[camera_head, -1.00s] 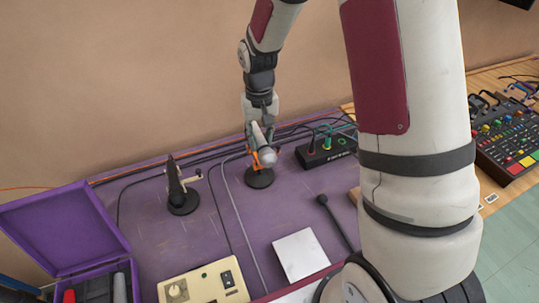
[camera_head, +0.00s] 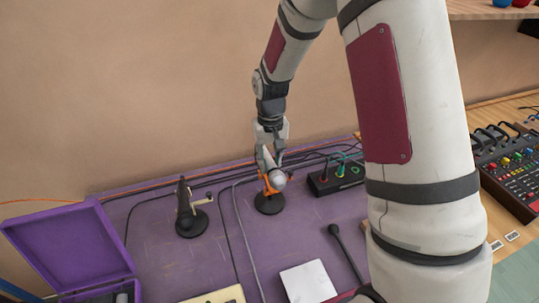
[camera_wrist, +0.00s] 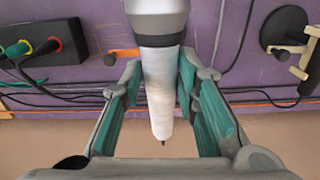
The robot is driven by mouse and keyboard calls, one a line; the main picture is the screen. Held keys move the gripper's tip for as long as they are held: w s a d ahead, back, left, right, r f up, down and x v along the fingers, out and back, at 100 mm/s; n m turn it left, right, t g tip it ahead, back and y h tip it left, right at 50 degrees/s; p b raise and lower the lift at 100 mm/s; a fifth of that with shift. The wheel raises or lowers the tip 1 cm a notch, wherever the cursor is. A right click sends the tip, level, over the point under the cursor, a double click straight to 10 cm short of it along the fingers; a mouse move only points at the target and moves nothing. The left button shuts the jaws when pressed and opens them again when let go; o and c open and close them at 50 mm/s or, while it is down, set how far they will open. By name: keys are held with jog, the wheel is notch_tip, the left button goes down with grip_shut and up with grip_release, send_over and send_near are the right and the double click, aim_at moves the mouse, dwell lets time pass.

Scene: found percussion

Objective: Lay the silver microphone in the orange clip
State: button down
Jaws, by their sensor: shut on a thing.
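The silver microphone (camera_head: 277,181) has a pale tapered body and a round grey head. My gripper (camera_head: 268,158) is shut on its body, which also shows between the fingers in the wrist view (camera_wrist: 158,80). The orange clip (camera_head: 265,187) stands on a round black base (camera_head: 270,205). The microphone is at the top of the clip, its head toward the head camera. A bit of orange clip shows beside the microphone in the wrist view (camera_wrist: 122,53). The microphone hides much of the clip, so I cannot tell whether it rests in it.
A black stand with a cream arm (camera_head: 188,215) is to the left. A black box with coloured plugs (camera_head: 337,178) is close on the right. Cables run along the wall behind. A white square (camera_head: 308,282), a dark rod (camera_head: 345,250) and an open purple case (camera_head: 70,245) lie nearer.

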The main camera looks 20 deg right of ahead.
jog(key=shift+f+b, duration=0.85)
jog(key=shift+f, duration=2.15)
jog(key=shift+s+f, duration=0.2)
jog(key=shift+f, duration=0.35)
jog(key=shift+d+f, duration=0.15)
jog(key=shift+d, duration=0.1)
jog(key=shift+f+b, duration=0.35)
jog(key=shift+f, duration=0.1)
jog(key=c, duration=0.6)
grip_release()
jog(key=shift+d, duration=0.2)
jog(key=shift+w+a, duration=0.1)
jog(key=shift+a+r, duration=0.15)
jog(key=shift+a, duration=0.05)
